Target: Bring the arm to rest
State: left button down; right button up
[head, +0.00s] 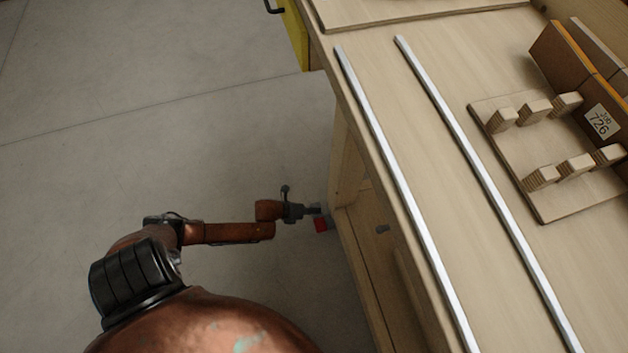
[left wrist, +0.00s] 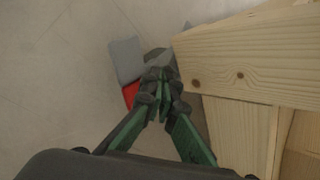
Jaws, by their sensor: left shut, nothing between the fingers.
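My left arm (head: 228,233) reaches out from the lower left. My left gripper (head: 317,210) is beside the wooden workbench's leg, below the bench top. In the left wrist view my left gripper (left wrist: 160,78) has its fingers together with nothing held. Its tips are near the bench's wooden frame (left wrist: 250,60); whether they touch it cannot be told. A small red thing (head: 321,225) lies just below the gripper in the head view. It shows partly hidden behind the fingers in the wrist view (left wrist: 130,94), next to a grey piece (left wrist: 125,60). My right gripper is not seen.
The workbench (head: 400,150) fills the right side, with two metal strips (head: 375,150) (head: 470,160) along its top. A slotted wooden rack (head: 530,190) and a brown box labelled 726 (head: 575,70) stand there. The grey floor (head: 150,110) on the left is clear.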

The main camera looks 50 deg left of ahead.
pick_arm(q)
jog(key=shift+r, duration=0.3)
jog(key=shift+f, duration=0.1)
